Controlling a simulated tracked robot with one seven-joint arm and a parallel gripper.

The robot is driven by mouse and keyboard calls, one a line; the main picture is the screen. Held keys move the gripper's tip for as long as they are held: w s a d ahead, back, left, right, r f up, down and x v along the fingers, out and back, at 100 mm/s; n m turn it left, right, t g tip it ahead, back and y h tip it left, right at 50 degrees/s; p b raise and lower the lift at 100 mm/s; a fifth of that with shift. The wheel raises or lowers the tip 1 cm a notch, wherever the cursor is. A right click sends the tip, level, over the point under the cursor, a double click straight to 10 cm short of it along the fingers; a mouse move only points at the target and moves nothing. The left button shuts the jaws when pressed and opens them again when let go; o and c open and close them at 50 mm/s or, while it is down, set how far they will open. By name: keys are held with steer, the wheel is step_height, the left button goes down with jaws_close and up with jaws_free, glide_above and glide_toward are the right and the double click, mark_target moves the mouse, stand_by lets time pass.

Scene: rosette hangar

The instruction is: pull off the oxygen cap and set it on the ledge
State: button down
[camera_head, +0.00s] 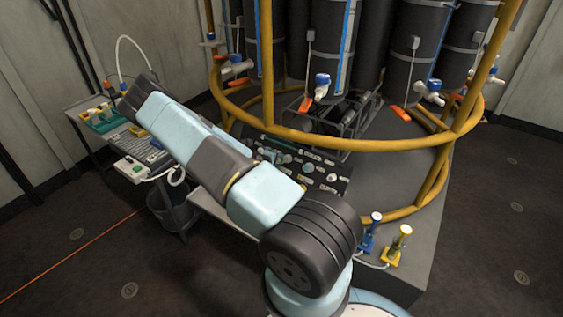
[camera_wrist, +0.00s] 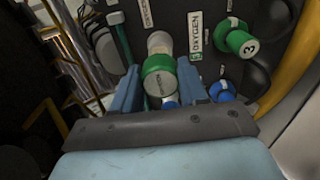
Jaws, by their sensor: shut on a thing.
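In the wrist view, a green cap (camera_wrist: 158,76) with dark lettering sits between the two blue fingers of my gripper (camera_wrist: 158,88), which is shut on it. A pale round fitting (camera_wrist: 160,43) shows just beyond the cap; I cannot tell whether the cap is still seated on it. A second green cap (camera_wrist: 241,43), marked 3, is on the dark panel to the right, beside an OXYGEN label (camera_wrist: 194,36). In the head view my arm hides the gripper and the held cap. A grey ledge (camera_head: 400,215) runs around the rig; where it lies in the wrist view is unclear.
A yellow rail (camera_head: 350,143) circles the dark tanks. Blue (camera_head: 370,232) and yellow (camera_head: 399,245) stands occupy the ledge's front corner. A cluttered cart (camera_head: 85,103) stands at left.

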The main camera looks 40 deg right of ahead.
steer(key=shift+v, duration=0.95)
